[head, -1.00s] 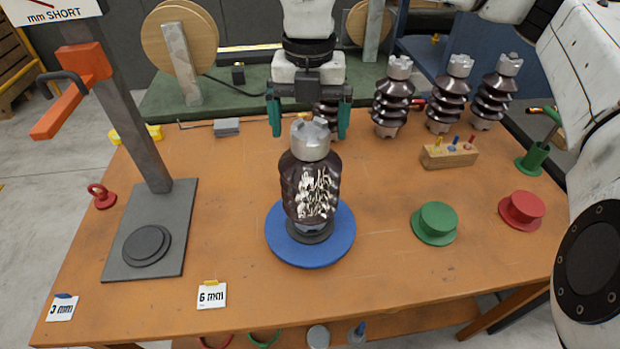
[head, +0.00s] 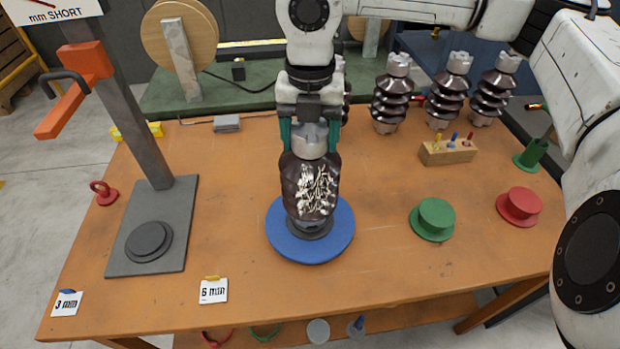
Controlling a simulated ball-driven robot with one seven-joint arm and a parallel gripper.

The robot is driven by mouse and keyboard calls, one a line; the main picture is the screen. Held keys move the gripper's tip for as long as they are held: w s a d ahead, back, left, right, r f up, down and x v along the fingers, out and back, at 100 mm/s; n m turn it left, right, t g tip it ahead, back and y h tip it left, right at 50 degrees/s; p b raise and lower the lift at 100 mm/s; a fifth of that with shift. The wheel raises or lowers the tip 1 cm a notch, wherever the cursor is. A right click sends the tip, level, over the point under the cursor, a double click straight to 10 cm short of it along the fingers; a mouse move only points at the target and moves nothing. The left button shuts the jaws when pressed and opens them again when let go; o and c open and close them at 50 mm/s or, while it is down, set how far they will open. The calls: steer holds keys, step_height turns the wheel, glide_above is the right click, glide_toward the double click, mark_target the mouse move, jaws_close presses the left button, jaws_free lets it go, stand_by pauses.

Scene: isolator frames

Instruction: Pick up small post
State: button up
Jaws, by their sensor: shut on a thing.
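A dark brown post insulator (head: 310,188) with a grey metal cap stands upright on a round blue disc (head: 330,247). Its front carries a pale, cracked-looking patch. I take it to be the small post. My gripper (head: 309,140) comes down from above, its green fingers on either side of the cap, shut on it. The post's dark base rests on the blue disc, or so close to it that I see no gap.
Several taller brown insulators, one of them (head: 391,95), stand at the back. A green flanged piece (head: 433,219), a red one (head: 520,206) and a wooden block (head: 448,151) sit at the right. A grey stand (head: 150,225) with an orange lever is at the left.

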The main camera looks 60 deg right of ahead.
jaws_close()
steer(key=shift+w+r, duration=0.1)
steer(key=shift+r, duration=0.05)
stand_by(0.4)
steer(key=shift+r, duration=0.1)
